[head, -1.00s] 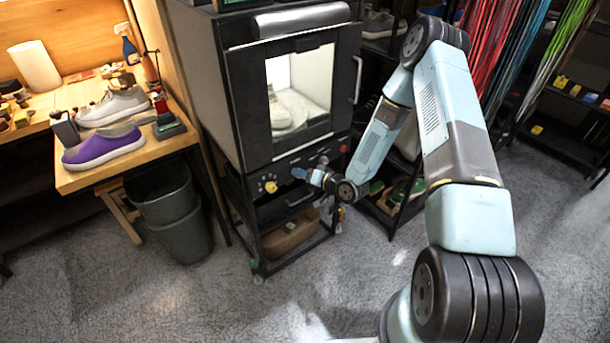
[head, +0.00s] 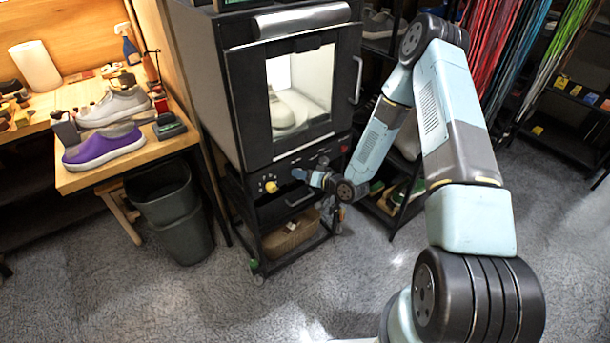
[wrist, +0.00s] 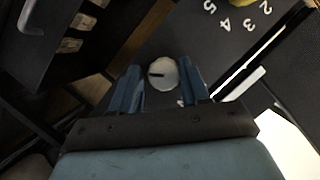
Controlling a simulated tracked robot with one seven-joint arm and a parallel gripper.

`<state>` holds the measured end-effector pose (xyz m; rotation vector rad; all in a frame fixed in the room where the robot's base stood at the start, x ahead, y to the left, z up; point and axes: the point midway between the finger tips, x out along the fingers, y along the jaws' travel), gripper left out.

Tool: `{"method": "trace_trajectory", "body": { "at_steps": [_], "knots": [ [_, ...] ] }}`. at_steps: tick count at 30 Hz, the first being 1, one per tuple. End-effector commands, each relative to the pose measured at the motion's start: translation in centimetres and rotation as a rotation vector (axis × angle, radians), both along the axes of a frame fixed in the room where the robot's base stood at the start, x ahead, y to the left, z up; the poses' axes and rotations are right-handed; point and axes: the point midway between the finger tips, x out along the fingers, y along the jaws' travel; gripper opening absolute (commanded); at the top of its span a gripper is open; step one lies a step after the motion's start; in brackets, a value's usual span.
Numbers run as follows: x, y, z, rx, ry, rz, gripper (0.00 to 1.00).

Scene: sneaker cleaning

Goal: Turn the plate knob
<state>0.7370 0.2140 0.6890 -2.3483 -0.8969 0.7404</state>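A round pale knob (wrist: 163,73) with a dark pointer mark sits on the dark front panel in the wrist view. My gripper (wrist: 160,80) is open, with one blue finger on each side of this knob and a visible gap at each side. In the head view my gripper (head: 300,174) is at the control panel below the oven-like cabinet (head: 290,95) and hides the pale knob. A yellow knob (head: 271,187) is left of my gripper; its edge (wrist: 240,3) also shows in the wrist view beside printed numbers. No label tells which one is the plate knob.
A lit chamber behind the cabinet's glass holds a pale shoe (head: 282,113). A basket (head: 290,237) stands on the rack below. A workbench (head: 150,160) with shoes and a grey bin (head: 172,212) are at left. The floor in front is clear.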

Motion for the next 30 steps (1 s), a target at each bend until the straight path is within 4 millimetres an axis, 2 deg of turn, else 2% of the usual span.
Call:
{"method": "trace_trajectory", "body": {
  "at_steps": [1,5,16,20,30],
  "knots": [
    [0.0,0.0,0.0,0.000,0.000,0.000,0.49],
    [0.0,0.1,0.1,0.001,-0.001,0.001,0.60],
    [-0.6,-0.5,0.4,0.003,0.000,0.002,0.60],
    [-1.7,-1.9,1.0,0.003,-0.001,0.001,0.60],
    [-5.8,-6.8,2.9,0.003,0.000,-0.001,0.60]
  ]
}}
